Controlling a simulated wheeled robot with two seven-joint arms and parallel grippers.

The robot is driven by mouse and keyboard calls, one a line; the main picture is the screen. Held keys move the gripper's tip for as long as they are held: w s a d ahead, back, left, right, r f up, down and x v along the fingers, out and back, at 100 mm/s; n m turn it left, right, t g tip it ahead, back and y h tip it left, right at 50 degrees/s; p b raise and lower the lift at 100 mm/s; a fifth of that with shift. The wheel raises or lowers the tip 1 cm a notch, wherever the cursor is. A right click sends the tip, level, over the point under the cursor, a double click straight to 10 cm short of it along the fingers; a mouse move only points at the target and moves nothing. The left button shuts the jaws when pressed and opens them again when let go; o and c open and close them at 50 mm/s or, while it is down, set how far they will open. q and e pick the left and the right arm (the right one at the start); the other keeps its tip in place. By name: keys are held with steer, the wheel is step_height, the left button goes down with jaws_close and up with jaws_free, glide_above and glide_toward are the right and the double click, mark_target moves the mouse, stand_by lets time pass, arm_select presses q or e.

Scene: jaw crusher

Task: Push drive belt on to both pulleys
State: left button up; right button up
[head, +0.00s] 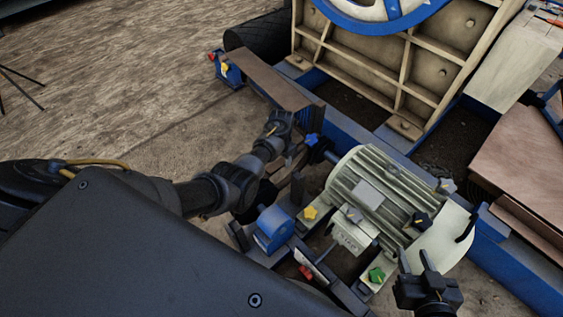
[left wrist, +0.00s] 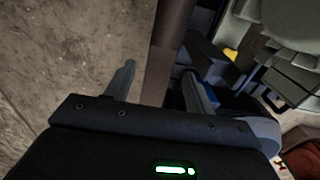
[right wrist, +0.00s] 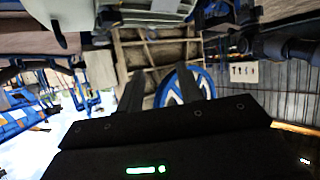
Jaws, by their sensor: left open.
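A blue-rimmed wheel with white spokes (head: 377,22) is cut off at the top of the head view. It also shows in the right wrist view (right wrist: 167,92). A cream finned motor (head: 350,178) sits right of my left arm; its shaft end is dark and partly hidden, and I cannot make out a pulley. I cannot identify the drive belt for certain. My left gripper (head: 290,132) is open beside a brown strip (head: 268,78); a brown strip (left wrist: 165,50) shows between its fingers. My right gripper (head: 416,260) is open and empty, close to the motor's near right end.
Blue frame beams (head: 358,137) and a ribbed cream housing (head: 390,65) stand behind the motor. A blue block (head: 273,229) lies in front. Bare floor (head: 130,105) is at left.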

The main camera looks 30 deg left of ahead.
arm_select(q)
steer(key=shift+f+b, duration=0.35)
steer(key=shift+f, duration=0.65)
arm_select(e)
steer(key=r, duration=0.1)
steer(key=a+r+t+y, duration=0.1)
steer(key=w+a+r+t, duration=0.1)
steer(key=shift+a+r+n+y, duration=0.25)
steer(key=shift+r+n+y, duration=0.05)
steer(key=shift+n, duration=0.1)
arm_select(q)
jaws_close()
